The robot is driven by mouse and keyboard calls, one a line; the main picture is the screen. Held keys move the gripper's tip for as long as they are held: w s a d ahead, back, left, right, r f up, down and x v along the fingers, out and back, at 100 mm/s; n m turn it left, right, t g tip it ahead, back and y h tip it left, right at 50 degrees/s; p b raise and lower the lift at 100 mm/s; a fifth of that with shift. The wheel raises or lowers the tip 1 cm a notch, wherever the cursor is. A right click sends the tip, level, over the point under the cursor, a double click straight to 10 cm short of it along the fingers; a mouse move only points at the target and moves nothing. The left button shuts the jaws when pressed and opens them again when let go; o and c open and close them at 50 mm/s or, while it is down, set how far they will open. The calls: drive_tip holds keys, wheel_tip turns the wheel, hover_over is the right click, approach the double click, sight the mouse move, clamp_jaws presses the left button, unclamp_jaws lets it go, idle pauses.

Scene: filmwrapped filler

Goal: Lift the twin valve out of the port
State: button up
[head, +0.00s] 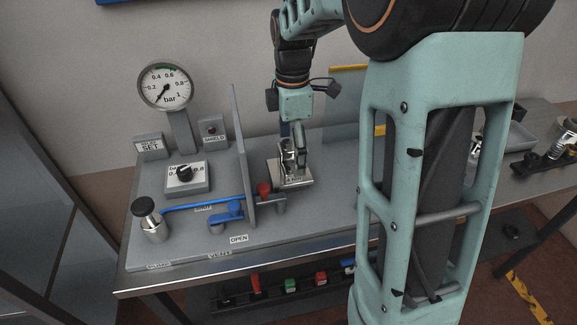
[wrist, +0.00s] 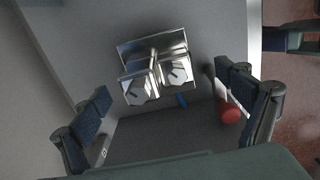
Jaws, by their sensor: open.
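The twin valve (wrist: 157,72) is a shiny metal piece with two faceted tops side by side on a plate, seen from above in the wrist view. In the head view the shiny metal at the port (head: 292,181) is partly covered by my gripper (head: 291,140), and I cannot cleanly separate valve from fingers there. My gripper points down over the port. In the wrist view its two dark fingers (wrist: 165,84) are wide apart, one on each side of the valve, with visible gaps. Nothing is held. How the valve sits in the port is hidden.
A red knob (head: 264,189) stands close to the port; it also shows near the right finger in the wrist view (wrist: 230,113). An upright grey shield (head: 242,155) stands left of the port. A pressure gauge (head: 165,86), blue lever (head: 205,205) and black-topped cylinder (head: 148,218) are further left.

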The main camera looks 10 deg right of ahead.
drive_tip(key=f, duration=0.5)
drive_tip(key=shift+w+a+f, duration=0.15)
drive_tip(key=shift+w+a, duration=0.05)
drive_tip(key=shift+a, duration=0.05)
drive_tip(key=c, duration=2)
drive_tip(key=shift+c, duration=0.9)
drive_tip(key=shift+r, duration=0.2)
